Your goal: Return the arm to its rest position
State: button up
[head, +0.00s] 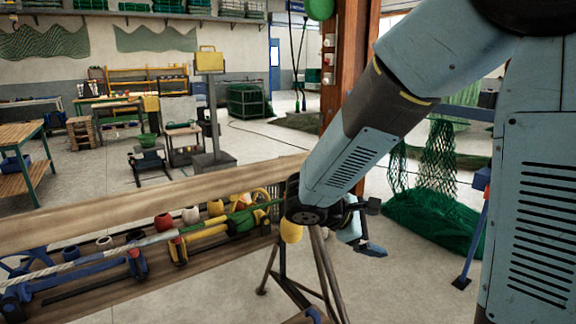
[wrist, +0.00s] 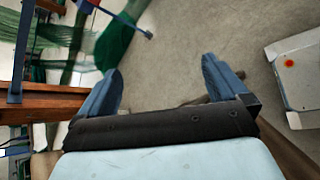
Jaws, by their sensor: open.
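My arm reaches down from the upper right of the head view, its blue-grey link slanting to the lower left. My gripper (head: 368,230) is at its lower end, just past the right end of the wooden workbench (head: 150,208). In the head view the gripper is partly hidden behind my wrist. In the wrist view my gripper (wrist: 162,72) shows two blue fingers spread wide apart with nothing between them, over bare concrete floor (wrist: 180,45).
The bench carries a rope, yellow and blue clamps (head: 190,243) and several small cups (head: 163,222). A brown post (head: 345,90) stands behind my arm. Green netting (head: 435,220) hangs and lies at the right. A pale box-like object (wrist: 300,70) is at the wrist view's right.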

jog(key=s+d+r+m+t+y, duration=0.1)
jog(key=s+d+r+m+y, duration=0.3)
jog(key=s+r+m+y, duration=0.6)
jog(key=s+r+m, duration=0.1)
jog(key=s+m, duration=0.3)
jog(key=s, duration=0.1)
jog(key=shift+r+m+t+y, duration=0.3)
jog(key=shift+t+y, duration=0.1)
